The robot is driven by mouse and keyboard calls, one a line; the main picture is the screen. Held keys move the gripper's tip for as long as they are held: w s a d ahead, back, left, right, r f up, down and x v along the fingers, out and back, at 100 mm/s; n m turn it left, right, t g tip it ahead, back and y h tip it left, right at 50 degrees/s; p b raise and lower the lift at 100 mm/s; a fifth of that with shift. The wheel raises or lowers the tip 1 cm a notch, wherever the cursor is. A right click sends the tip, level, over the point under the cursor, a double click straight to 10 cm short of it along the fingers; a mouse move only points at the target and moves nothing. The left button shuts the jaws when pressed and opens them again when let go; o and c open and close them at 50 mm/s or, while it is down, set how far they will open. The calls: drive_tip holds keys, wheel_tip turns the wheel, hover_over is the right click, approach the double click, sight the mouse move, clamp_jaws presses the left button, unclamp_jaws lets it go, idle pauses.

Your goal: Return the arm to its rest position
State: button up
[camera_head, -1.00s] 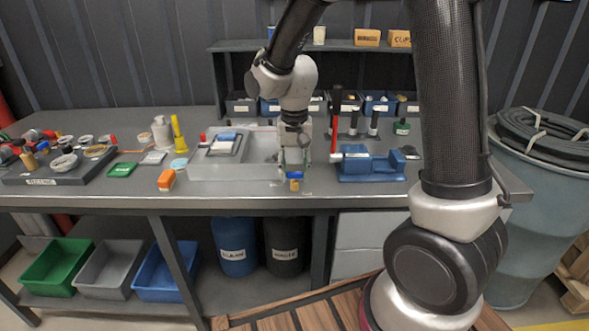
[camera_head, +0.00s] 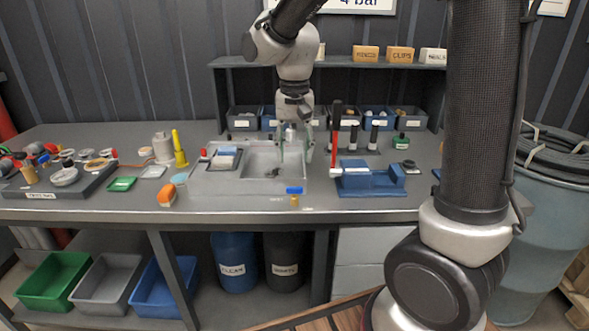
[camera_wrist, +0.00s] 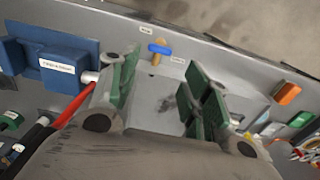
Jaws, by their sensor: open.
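My arm reaches over the workbench (camera_head: 430,181) from the top of the head view. My gripper (camera_head: 295,155) points down above the right part of the grey tray (camera_head: 203,187). Its jaws are apart. In the wrist view the green-padded fingers of my gripper (camera_wrist: 162,85) have nothing between them. A small brass fitting with a blue handle (camera_head: 294,191) stands at the bench's front edge, apart from the fingers. It also shows beyond the fingertips in the wrist view (camera_wrist: 160,50).
A blue vise-like fixture (camera_head: 370,181) and a red upright tool (camera_head: 335,140) are right of my gripper. A shelf (camera_head: 350,61) with small bins beneath is behind it. An orange item (camera_head: 166,195) and a yellow cone (camera_head: 179,150) are left. A barrel with hose (camera_head: 550,220) stands far right.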

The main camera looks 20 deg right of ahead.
wheel_tip(320, 180, up, 2)
drive_tip(key=shift+r, duration=0.1)
idle(0.4)
drive_tip(key=s+d+r+n+t, duration=0.2)
drive_tip(key=s+d, duration=0.5)
drive_tip(key=s, duration=0.3)
drive_tip(key=s+d+r+n+t, duration=0.1)
drive_tip(key=s+d+r+t, duration=0.1)
drive_tip(key=s+d, duration=0.5)
drive_tip(key=s, duration=0.2)
drive_tip(key=shift+s+d+r+n, duration=0.35)
drive_tip(key=shift+s+r+n, duration=0.05)
